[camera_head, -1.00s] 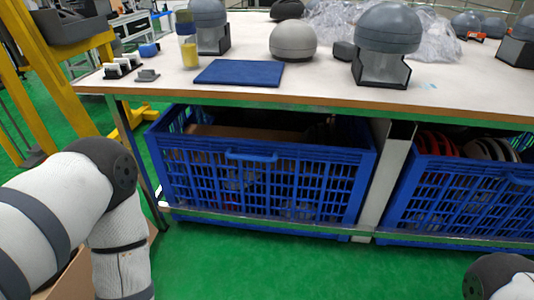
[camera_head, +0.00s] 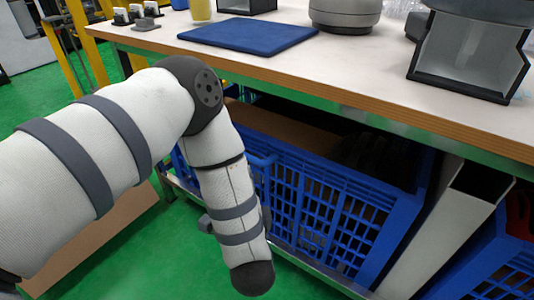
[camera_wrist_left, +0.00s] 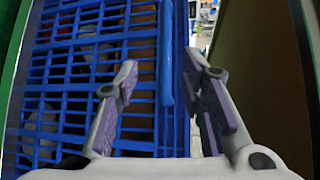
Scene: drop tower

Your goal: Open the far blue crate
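A blue lattice crate (camera_head: 402,215) stands under the table, its front partly hidden by my left arm. Part of its handle (camera_head: 264,162) shows beside the arm. In the left wrist view, the crate's grid wall (camera_wrist_left: 172,132) fills the left and middle, with the handle (camera_wrist_left: 166,50) as an upright blue bar. My left gripper (camera_wrist_left: 160,62) is open, its fingers on either side of the handle bar. I cannot tell whether they touch it. In the head view my left gripper is hidden behind the arm. My right gripper is not in view.
A second blue crate (camera_head: 482,258) stands at the right, beyond a pale table leg (camera_head: 440,235). The tabletop (camera_head: 290,72) overhangs the crates and bears a blue mat (camera_head: 248,36) and dark-framed stands. Green floor (camera_head: 180,245) is open in front.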

